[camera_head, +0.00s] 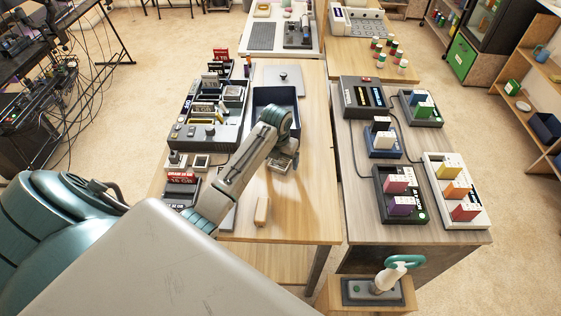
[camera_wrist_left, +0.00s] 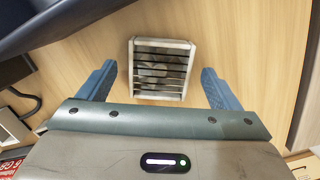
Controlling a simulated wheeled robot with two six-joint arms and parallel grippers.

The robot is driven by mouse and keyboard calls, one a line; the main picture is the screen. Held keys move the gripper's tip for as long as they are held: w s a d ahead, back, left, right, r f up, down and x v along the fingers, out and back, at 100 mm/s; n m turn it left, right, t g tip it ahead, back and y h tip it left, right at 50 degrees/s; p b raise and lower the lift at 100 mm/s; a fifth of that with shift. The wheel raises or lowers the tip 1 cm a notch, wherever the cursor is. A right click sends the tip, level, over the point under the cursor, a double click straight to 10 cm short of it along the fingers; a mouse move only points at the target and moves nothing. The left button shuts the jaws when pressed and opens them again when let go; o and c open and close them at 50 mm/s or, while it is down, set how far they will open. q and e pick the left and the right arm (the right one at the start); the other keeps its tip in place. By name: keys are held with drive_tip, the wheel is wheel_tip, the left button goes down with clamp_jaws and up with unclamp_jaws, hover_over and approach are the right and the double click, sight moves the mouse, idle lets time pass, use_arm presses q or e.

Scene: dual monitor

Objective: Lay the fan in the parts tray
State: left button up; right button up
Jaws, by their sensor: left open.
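The fan (camera_wrist_left: 161,68) is a small, pale, square-framed unit with slats across a darker inside. It lies on the wooden table in the left wrist view. My left gripper (camera_wrist_left: 158,70) is open, with one blue finger on each side of the fan and gaps between them. In the head view the left gripper (camera_head: 285,158) is low over the table, just in front of the parts tray, and largely hides the fan. The parts tray (camera_head: 262,91) is a dark blue, open box behind the gripper. Its dark edge also shows at upper left in the left wrist view (camera_wrist_left: 55,22). My right gripper is not in view.
A grey organiser (camera_head: 190,135) with many parts stands left of the tray. A small tan block (camera_head: 262,211) lies near the table's front. Colourful block stands (camera_head: 400,190) fill the grey-topped table at right. The wooden table right of the gripper is clear.

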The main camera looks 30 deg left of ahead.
use_arm(q)
drive_tip(key=shift+f, duration=0.25)
drive_tip(key=c, duration=1.2)
drive_tip(key=shift+r, duration=0.1)
